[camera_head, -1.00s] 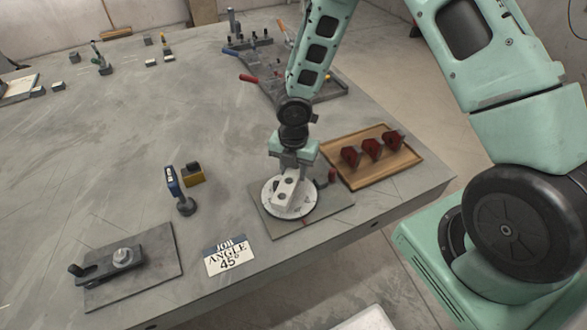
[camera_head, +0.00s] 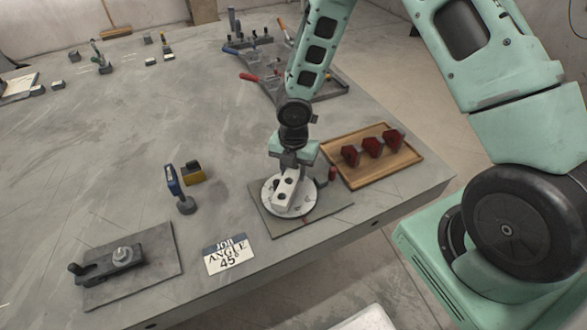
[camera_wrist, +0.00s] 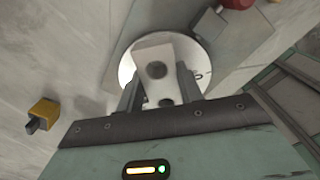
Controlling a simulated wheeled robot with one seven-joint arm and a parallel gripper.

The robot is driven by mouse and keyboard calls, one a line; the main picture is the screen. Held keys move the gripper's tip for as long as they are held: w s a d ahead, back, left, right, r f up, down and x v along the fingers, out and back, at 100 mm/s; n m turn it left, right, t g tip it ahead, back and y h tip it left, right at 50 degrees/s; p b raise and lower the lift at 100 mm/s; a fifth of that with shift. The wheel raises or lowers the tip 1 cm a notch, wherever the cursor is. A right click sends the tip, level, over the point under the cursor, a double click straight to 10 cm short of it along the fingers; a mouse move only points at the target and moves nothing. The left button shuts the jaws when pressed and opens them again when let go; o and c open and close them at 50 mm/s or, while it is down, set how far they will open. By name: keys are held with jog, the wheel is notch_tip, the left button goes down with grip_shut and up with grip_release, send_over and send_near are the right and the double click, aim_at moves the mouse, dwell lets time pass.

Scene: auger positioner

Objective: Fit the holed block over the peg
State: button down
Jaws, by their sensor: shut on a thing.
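The holed block (camera_head: 284,194) is pale grey with dark round holes in its face. It is at the round white dial (camera_head: 304,207), which lies on a flat grey plate (camera_head: 330,207) near the table's front edge. My gripper (camera_head: 290,172) comes down from above and is shut on the block. In the wrist view the block (camera_wrist: 170,62) sits between the two fingers (camera_wrist: 160,92), over the dial (camera_wrist: 126,70), with two holes showing. The peg is not visible; I cannot tell whether the block touches the dial.
A wooden tray (camera_head: 408,166) with dark red pieces (camera_head: 372,147) stands right of the plate.

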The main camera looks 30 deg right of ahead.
aim_at(293, 171)
jog(key=shift+f+b, duration=0.8)
jog(key=shift+f, duration=0.3)
jog(key=c, duration=0.8)
grip_release()
jog(key=shift+c, duration=0.2)
notch_tip(293, 171, up, 17)
jog(key=p, duration=0.2)
jog(key=shift+r, duration=0.2)
jog(key=s+a+r+m, duration=0.3)
jog(key=s+m, duration=0.3)
jog(key=s, duration=0.1)
jog(key=s+a+r+m, duration=0.3)
jog(key=s+r+m, duration=0.1)
jog(key=s+m, duration=0.3)
jog(key=s+a+r+m, duration=0.2)
jog(key=s+r+m, duration=0.1)
jog(key=s+m, duration=0.3)
jog(key=s, duration=0.2)
jog(key=shift+s+a+r+y, duration=0.3)
jog(key=shift+a+r, duration=0.1)
